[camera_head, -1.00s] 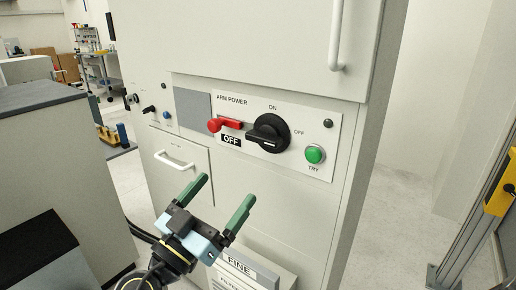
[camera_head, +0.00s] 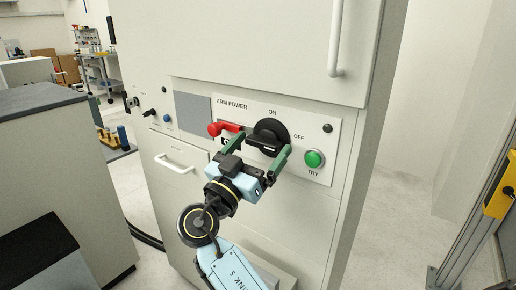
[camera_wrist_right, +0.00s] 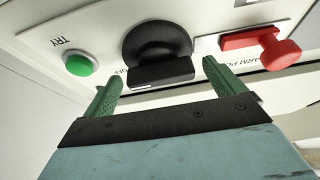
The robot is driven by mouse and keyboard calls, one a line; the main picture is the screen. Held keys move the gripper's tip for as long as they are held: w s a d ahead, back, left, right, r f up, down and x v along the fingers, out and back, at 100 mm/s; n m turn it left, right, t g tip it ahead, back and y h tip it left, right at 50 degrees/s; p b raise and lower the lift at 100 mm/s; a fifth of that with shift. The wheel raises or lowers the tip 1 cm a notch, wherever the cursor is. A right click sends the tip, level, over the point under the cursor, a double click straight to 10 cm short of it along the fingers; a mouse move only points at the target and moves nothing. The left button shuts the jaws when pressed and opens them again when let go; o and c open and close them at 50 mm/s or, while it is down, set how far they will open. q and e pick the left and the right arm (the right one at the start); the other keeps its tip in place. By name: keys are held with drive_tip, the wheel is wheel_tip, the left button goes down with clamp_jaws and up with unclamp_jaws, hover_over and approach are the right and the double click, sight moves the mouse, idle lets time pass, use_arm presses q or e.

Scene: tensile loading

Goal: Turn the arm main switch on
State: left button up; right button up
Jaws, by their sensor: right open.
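The arm main switch is a black rotary knob (camera_head: 270,133) on a white panel marked ARM POWER, with ON printed above it and OFF to its right. Its grip bar lies roughly level, not up toward ON. My right gripper (camera_head: 262,146) is open in front of the knob's lower part, one green finger on each side of the bar. In the right wrist view the knob (camera_wrist_right: 158,45) stands ahead between the open fingers (camera_wrist_right: 160,75); I cannot tell whether they touch it. My left gripper is not in view.
A red lever (camera_head: 222,129) sits left of the knob, close to a finger. A green TRY button (camera_head: 314,159) is at lower right. A cabinet door handle (camera_head: 336,40) is above, and a drawer handle (camera_head: 174,163) is at lower left.

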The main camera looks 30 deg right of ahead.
drive_tip(key=shift+c, duration=0.8)
drive_tip(key=c, duration=0.8)
